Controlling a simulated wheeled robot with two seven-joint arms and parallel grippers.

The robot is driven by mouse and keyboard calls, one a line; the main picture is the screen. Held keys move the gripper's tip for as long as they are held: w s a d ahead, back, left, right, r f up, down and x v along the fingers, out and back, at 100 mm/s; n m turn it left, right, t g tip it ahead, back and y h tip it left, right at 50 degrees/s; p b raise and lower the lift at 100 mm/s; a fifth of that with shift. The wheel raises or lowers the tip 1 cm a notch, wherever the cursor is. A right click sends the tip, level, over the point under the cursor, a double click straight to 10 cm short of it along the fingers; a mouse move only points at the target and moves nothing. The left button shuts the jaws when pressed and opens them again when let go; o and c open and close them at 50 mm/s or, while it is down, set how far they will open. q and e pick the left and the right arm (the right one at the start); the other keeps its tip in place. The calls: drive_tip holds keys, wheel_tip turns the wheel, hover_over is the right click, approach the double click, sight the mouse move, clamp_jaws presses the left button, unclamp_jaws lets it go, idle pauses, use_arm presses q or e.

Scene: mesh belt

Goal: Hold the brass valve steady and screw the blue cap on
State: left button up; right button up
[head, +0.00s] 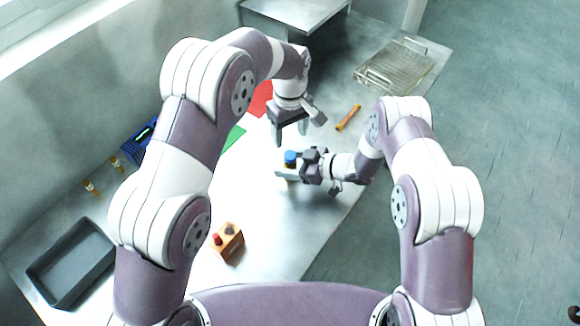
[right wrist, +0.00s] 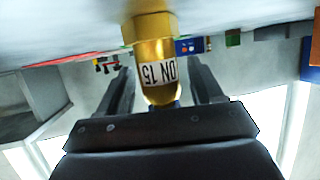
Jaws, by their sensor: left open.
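The brass valve (right wrist: 157,50) carries a white "DN 15" label and fills the middle of the right wrist view, which shows the table surface at the top. In the head view the valve is mostly hidden by my right gripper. The blue cap (head: 291,157) shows at the valve's top; whether it is seated or threaded I cannot tell. My right gripper (head: 304,168) lies level at the valve, its fingers on either side with a visible gap to each. My left gripper (head: 291,135) points down just above the blue cap, open and empty.
An orange stick (head: 348,117) and a wire rack (head: 392,68) lie to the back right. Red (head: 260,98) and green (head: 234,137) patches lie left of the valve. The table's right edge is close.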

drive_tip(key=shift+d, duration=0.15)
use_arm(q)
drive_tip(key=shift+f, duration=0.15)
use_arm(e)
drive_tip(key=shift+s+d+r, duration=0.1)
drive_tip(key=shift+d, duration=0.2)
use_arm(q)
wheel_tip(320, 180, down, 2)
drive_tip(key=shift+f+b, duration=0.1)
drive_tip(key=shift+b, duration=1.1)
use_arm(e)
drive_tip(key=v, duration=1.1)
drive_tip(key=shift+s+d+r, duration=0.15)
drive_tip(key=shift+d+r, duration=0.15)
